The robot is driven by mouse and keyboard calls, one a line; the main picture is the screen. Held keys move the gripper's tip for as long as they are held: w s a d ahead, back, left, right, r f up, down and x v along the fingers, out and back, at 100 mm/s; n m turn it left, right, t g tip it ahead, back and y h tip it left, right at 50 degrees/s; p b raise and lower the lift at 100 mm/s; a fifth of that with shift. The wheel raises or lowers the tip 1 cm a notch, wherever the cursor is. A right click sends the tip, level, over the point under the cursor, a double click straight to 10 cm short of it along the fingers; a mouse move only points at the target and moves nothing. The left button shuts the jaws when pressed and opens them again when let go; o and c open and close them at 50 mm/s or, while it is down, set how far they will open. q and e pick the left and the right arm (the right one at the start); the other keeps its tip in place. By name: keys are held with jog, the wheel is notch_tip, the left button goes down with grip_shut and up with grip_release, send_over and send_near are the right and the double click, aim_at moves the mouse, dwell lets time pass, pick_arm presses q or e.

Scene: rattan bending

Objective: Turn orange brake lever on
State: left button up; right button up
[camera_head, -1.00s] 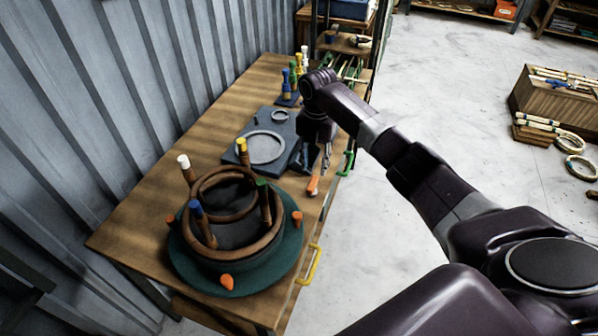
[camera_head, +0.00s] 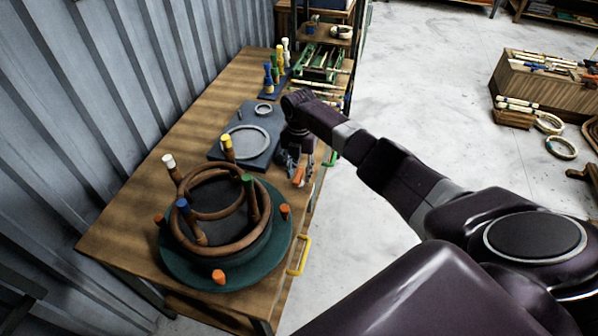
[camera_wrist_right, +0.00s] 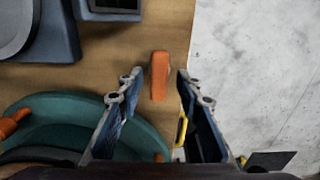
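The orange brake lever (camera_head: 298,177) stands near the right edge of the wooden workbench. In the right wrist view the orange lever (camera_wrist_right: 159,76) lies between and just beyond the fingertips. My right gripper (camera_head: 291,168) points down over the bench at the lever. Its two fingers are spread apart in the right wrist view (camera_wrist_right: 156,82), with nothing clearly held between them. I cannot tell whether a finger touches the lever. My left gripper is not in view.
A green round base (camera_head: 178,265) with bent rattan rings and coloured pegs fills the near bench. A grey plate (camera_head: 215,153) with a ring lies behind it. A yellow handle (camera_head: 299,256) sticks out at the bench edge. Open floor lies to the right.

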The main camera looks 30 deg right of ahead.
jog(key=shift+w+f, duration=0.1)
jog(key=c, duration=0.8)
grip_shut()
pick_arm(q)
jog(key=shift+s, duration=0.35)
pick_arm(e)
jog(key=m, duration=0.4)
jog(key=shift+m+p, duration=0.35)
jog(key=shift+m, duration=0.05)
jog(key=m+p, duration=0.1)
jog(key=m, duration=0.3)
jog(key=m+p, duration=0.1)
jog(key=m, duration=0.4)
jog(key=shift+w, duration=0.1)
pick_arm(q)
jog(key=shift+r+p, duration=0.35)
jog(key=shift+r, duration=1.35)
pick_arm(e)
jog(key=shift+m, duration=1.9)
jog(key=shift+r, duration=0.2)
